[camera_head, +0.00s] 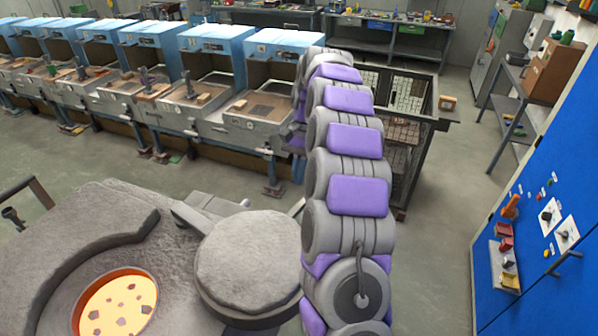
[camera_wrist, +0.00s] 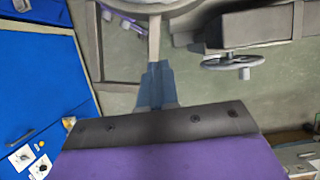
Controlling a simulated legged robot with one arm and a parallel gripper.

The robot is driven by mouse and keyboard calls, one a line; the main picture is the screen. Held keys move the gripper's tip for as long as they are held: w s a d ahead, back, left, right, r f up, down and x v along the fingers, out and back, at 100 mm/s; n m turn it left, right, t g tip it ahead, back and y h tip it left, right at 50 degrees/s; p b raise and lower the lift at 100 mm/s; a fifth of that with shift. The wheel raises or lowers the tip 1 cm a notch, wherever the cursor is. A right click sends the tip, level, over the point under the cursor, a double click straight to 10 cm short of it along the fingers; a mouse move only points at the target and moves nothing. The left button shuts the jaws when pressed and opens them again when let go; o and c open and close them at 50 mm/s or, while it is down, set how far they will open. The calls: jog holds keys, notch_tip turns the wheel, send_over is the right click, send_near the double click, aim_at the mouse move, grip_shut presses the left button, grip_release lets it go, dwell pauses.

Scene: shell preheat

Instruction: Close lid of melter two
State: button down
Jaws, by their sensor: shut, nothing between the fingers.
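A melter (camera_head: 60,255) with a rough grey top stands at the lower left of the head view. Its round mouth (camera_head: 118,303) is uncovered and glows orange-yellow. A thick round grey lid (camera_head: 250,258) is swung out to the right of the mouth, so it stands open. No number shows on this melter. My gripper (camera_wrist: 157,66) shows in the wrist view with its blue-grey fingers shut and empty. The fingertips overlap a pale bar in the picture; I cannot tell whether they touch it. In the head view my arm hides the gripper.
A handwheel (camera_wrist: 232,62) lies right of my fingers in the wrist view. A blue control panel (camera_head: 535,215) stands at the right. Blue-topped workstations (camera_head: 205,62) line the back left. A dark wire cage (camera_head: 405,110) stands beyond my arm. Floor between cage and panel is clear.

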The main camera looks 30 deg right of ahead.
aim_at(290, 212)
jog(key=shift+s+a+f+p, duration=0.15)
jog(key=shift+s+a+f, duration=0.45)
jog(key=shift+a, duration=0.2)
jog(key=shift+s+a+f+p, duration=0.1)
jog(key=shift+s+a+f, duration=0.5)
jog(key=shift+a, duration=0.2)
jog(key=shift+s+a+f+p, duration=0.15)
jog(key=shift+s+a+f, duration=0.35)
jog(key=shift+a+f, duration=0.25)
jog(key=shift+s+a, duration=0.1)
jog(key=shift+s, duration=0.05)
